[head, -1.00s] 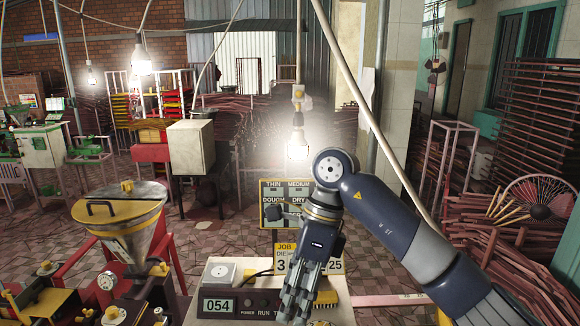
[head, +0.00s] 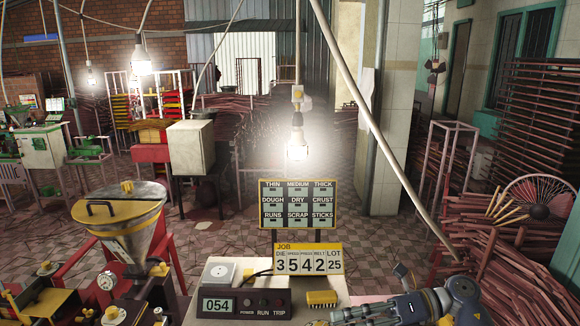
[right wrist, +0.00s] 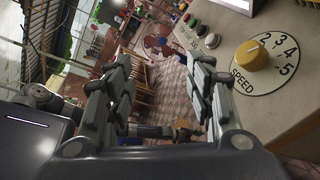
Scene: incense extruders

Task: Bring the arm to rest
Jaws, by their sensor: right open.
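My right gripper (head: 385,310) is low at the bottom right of the head view, just right of the control box, with its arm mostly below the frame. In the right wrist view its two fingers (right wrist: 160,100) stand apart with nothing between them. A grey panel with a yellow speed knob (right wrist: 252,55) and several push buttons (right wrist: 200,30) is close on the right of that view. My left gripper is not in the head view.
A control box (head: 242,303) reading 054 and a yellow job sign (head: 308,260) stand at the front middle. A label board (head: 298,204) is behind them. A metal hopper (head: 125,225) stands at left. Reddish stick bundles (head: 530,265) fill the right side.

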